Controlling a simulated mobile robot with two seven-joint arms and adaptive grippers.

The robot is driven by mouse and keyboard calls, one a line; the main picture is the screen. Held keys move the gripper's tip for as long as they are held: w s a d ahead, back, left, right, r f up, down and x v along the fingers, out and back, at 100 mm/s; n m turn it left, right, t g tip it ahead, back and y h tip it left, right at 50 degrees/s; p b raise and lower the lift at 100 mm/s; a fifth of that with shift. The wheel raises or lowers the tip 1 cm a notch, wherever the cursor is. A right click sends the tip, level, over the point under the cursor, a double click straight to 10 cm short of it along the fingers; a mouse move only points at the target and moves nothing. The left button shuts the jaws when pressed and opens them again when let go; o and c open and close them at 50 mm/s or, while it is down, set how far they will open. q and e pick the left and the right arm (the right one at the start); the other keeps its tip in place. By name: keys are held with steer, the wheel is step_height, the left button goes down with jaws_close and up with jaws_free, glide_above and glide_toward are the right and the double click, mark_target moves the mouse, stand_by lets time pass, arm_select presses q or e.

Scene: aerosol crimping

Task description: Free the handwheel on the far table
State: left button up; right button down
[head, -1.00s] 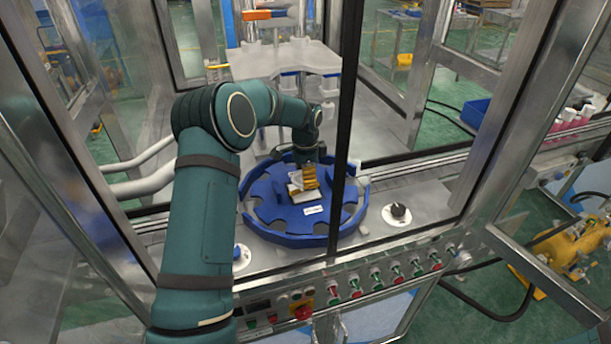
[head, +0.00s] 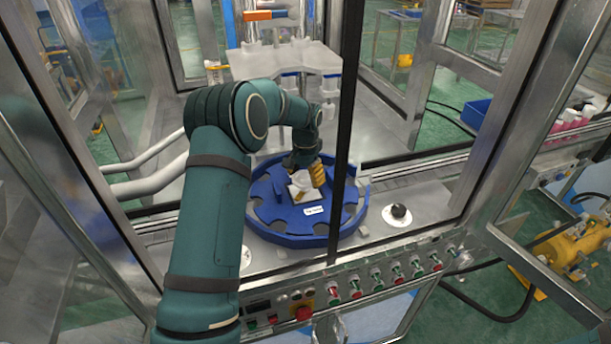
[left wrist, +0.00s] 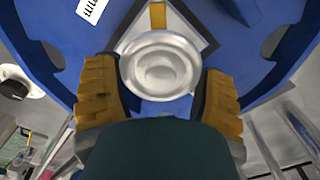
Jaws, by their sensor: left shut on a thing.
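The handwheel (left wrist: 160,65) shows in the left wrist view as a round, shiny, silvery-white knob with a dished centre. It sits over a pale square plate with a yellow stripe, at the middle of the round blue star-wheel table (head: 270,228). My left gripper (head: 307,178) reaches down onto it from above. In the left wrist view its ribbed yellow fingers (left wrist: 160,95) stand on either side of the handwheel, shut on it. In the head view the fingers and wrist partly hide the handwheel. My right gripper is not in view.
A dark upright post (head: 345,130) stands just right of the gripper. A black knob (head: 398,211) is on the steel deck to the right. A row of control buttons (head: 375,275) lines the front edge. Metal door frames flank my arm.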

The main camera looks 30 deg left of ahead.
mark_target(306, 176)
arm_select(q)
steer(key=shift+f, duration=0.15)
steer(key=o, duration=1.1)
step_height(306, 176, up, 12)
stand_by(0.4)
